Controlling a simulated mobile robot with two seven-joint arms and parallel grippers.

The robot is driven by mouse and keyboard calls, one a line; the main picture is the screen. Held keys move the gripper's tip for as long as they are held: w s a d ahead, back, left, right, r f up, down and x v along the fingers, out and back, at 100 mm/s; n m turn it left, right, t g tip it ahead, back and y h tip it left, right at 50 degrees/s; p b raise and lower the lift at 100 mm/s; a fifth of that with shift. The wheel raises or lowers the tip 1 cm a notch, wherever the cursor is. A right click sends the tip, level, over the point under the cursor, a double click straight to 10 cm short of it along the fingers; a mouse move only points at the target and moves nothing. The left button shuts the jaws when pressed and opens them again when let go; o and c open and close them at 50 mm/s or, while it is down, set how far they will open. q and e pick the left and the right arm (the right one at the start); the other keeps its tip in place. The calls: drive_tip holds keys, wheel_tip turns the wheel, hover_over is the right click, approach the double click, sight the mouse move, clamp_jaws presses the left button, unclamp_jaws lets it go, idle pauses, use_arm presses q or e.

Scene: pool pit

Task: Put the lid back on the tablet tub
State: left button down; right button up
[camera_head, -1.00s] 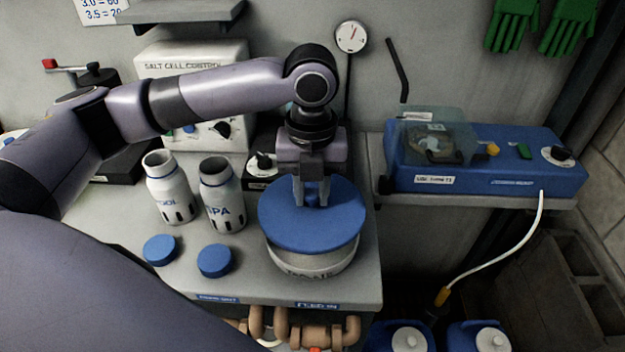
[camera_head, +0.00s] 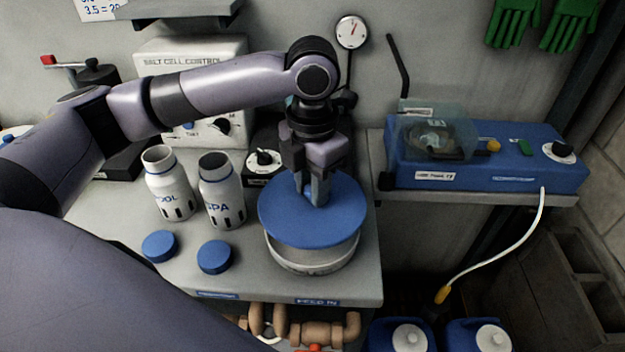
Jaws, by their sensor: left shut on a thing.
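The lid (camera_head: 285,225) is a wide blue disc in the middle of the view. My left gripper (camera_head: 317,201) points down and is shut on it near its centre, seemingly by a grip that the fingers mostly hide. The white round tablet tub (camera_head: 318,266) stands upright on the bench directly under the lid, near the right front. Its front wall and rim show below the lid's near edge; the lid hides most of its opening. The lid looks slightly tilted and set a little back; I cannot tell whether it touches the rim. My right gripper is not in view.
Two open white bottles, POOL (camera_head: 171,188) and SPA (camera_head: 221,193), stand left of the tub. Their small blue caps (camera_head: 160,245) and (camera_head: 214,257) lie in front. A blue tester (camera_head: 480,180) sits on a shelf at right. The grey bench (camera_head: 250,280) ends just in front of the tub.

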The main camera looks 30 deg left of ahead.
use_arm(q)
drive_tip(key=shift+f, duration=0.6)
wheel_tip(320, 180, down, 2)
drive_tip(key=b, duration=0.3)
drive_tip(key=shift+f, duration=1)
drive_tip(key=shift+p, duration=1.1)
drive_tip(key=shift+f+p, duration=0.15)
drive_tip(key=shift+p, duration=0.85)
idle(1.2)
idle(0.3)
drive_tip(key=shift+c, duration=1.6)
unclamp_jaws()
